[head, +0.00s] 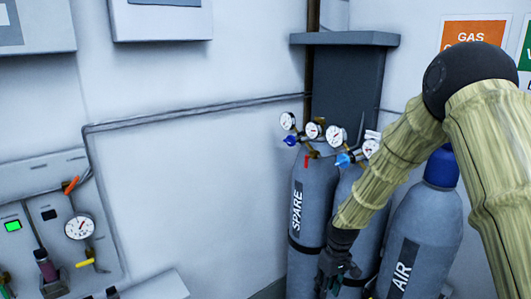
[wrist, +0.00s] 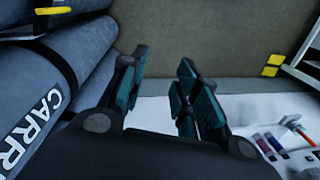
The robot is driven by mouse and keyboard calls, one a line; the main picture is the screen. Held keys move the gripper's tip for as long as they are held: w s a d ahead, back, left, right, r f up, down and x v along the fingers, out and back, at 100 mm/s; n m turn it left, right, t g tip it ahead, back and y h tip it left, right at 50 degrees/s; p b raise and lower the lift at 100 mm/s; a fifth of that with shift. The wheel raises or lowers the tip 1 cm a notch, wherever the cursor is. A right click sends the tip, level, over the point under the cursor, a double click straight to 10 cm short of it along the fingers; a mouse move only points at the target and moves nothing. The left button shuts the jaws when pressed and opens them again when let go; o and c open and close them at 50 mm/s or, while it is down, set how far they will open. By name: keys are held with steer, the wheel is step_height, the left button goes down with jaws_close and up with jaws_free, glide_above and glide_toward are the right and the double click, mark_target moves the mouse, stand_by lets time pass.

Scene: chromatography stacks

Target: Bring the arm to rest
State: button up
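My arm, in a pale ribbed sleeve, reaches in from the right of the head view and bends down in front of the gas cylinders. My gripper (head: 336,272) hangs low in front of the SPARE cylinder (head: 309,205) and left of the AIR cylinder (head: 420,240). In the wrist view the fingers of my gripper (wrist: 162,78) stand apart with nothing between them. The gripper is open and empty. Whether it touches a cylinder cannot be told from the head view.
Gauges and regulators (head: 325,133) sit above the cylinders. A dark cabinet (head: 350,90) stands behind them. A wall panel with a gauge (head: 79,227) is at left. Cylinders with a CARR label (wrist: 45,107) lie along the wrist view's left. Bare wall (head: 195,180) fills the head view's middle.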

steer(key=s+f+m+b, duration=0.2)
steer(key=s+f+b, duration=0.1)
steer(key=s+f, duration=1.55)
steer(key=s+d+f+m+b, duration=0.1)
steer(key=s+f, duration=0.3)
steer(key=s, duration=0.4)
steer(key=s+d+f+m+b, duration=0.1)
steer(key=s+f, duration=0.3)
steer(key=s, duration=0.5)
steer(key=s+d+f+m+h+b, duration=0.1)
steer(key=s+f+b, duration=0.2)
steer(key=s, duration=0.5)
steer(key=shift+s+d+f, duration=0.2)
steer(key=shift+d+f, duration=0.15)
steer(key=shift+f, duration=0.4)
steer(key=shift+s, duration=0.1)
